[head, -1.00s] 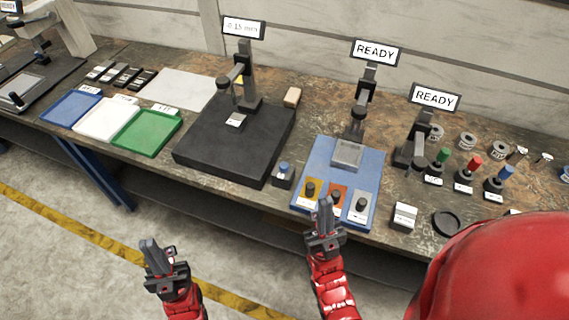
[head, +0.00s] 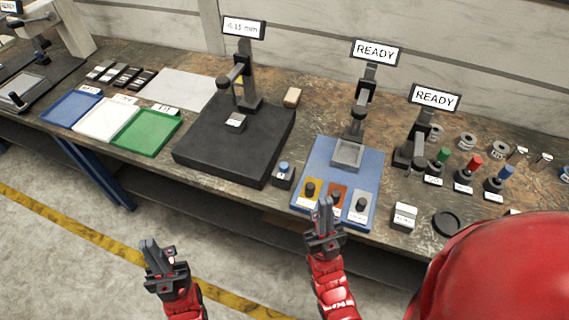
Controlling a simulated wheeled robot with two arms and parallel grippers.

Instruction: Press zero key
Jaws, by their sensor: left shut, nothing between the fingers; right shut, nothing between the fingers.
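A small black box with a blue button (head: 284,167) and a tiny label stands at the front right edge of the black gauge plate (head: 215,158); the label is too small to read. The gauge stand (head: 247,90) rises from the back of the plate, with a small labelled block (head: 235,123) below its probe. Its display (head: 244,28) shows a millimetre value, seemingly 4.11 mm. My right gripper (head: 325,204) is shut and empty in front of the blue plate, below and right of the button. My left gripper (head: 149,245) is shut and empty over the floor, apart from the table.
Blue, white and green trays (head: 146,133) lie to the left. A blue base plate (head: 327,152) with several knobs lies right of the button box, beneath a READY display (head: 376,52). Coloured-handle tools (head: 470,170) and metal rings (head: 467,142) crowd the right side.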

